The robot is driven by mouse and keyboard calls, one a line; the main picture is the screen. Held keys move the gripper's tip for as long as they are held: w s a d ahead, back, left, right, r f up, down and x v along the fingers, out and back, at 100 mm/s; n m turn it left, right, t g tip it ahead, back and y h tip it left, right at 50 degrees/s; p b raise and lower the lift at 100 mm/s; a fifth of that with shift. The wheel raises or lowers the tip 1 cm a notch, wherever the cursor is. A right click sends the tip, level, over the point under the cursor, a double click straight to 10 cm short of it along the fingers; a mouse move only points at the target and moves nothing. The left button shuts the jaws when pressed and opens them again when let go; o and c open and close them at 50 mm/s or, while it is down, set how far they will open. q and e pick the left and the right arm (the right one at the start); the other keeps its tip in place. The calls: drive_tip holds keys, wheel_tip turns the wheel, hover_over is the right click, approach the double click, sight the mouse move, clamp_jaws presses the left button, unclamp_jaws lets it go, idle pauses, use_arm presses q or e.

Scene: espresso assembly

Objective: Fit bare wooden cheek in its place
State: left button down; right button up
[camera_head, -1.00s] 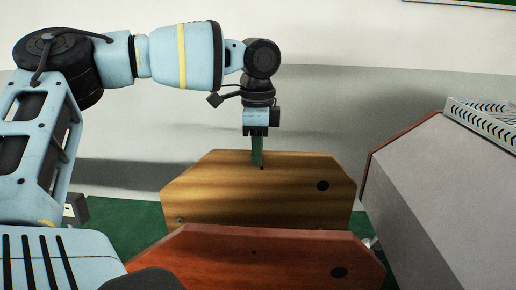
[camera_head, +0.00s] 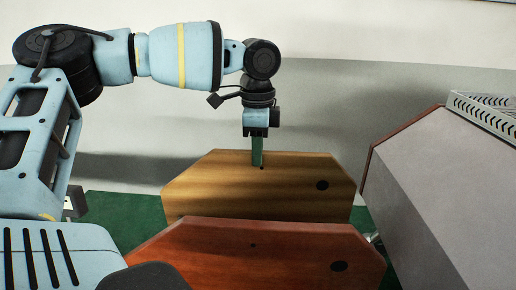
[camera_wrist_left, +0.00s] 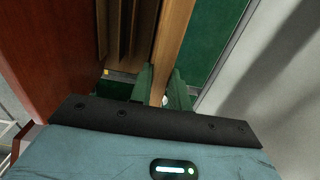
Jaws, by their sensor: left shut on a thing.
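The bare wooden cheek (camera_head: 255,192) is a light brown panel with cut upper corners and a dark hole at its right. It stands upright behind a red-brown panel (camera_head: 255,255) of similar shape in the head view. My left gripper (camera_head: 257,158) comes down from above and is shut on the cheek's top edge. In the left wrist view the green fingers (camera_wrist_left: 162,84) sit on both sides of the cheek's edge (camera_wrist_left: 172,45). The cheek's lower part is hidden behind the red-brown panel. My right gripper is not in view.
A large grey machine body (camera_head: 440,190) with a red-brown edge and a perforated metal top stands at the right. Green surface (camera_head: 125,212) shows at the left, under the panels. A pale wall is behind.

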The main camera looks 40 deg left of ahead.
use_arm(q)
drive_tip(key=shift+f, duration=0.45)
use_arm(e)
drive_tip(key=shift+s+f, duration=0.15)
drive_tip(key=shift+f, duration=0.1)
use_arm(q)
drive_tip(key=c, duration=1.3)
unclamp_jaws()
drive_tip(key=shift+c, duration=0.2)
drive_tip(key=shift+o, duration=0.8)
drive_tip(key=shift+f, duration=0.25)
drive_tip(key=shift+o, duration=1.3)
drive_tip(key=shift+r, duration=0.2)
drive_tip(key=shift+r+p, duration=0.5)
drive_tip(key=shift+r, duration=1.45)
drive_tip(key=shift+r+p, duration=0.35)
drive_tip(key=shift+r, duration=1.1)
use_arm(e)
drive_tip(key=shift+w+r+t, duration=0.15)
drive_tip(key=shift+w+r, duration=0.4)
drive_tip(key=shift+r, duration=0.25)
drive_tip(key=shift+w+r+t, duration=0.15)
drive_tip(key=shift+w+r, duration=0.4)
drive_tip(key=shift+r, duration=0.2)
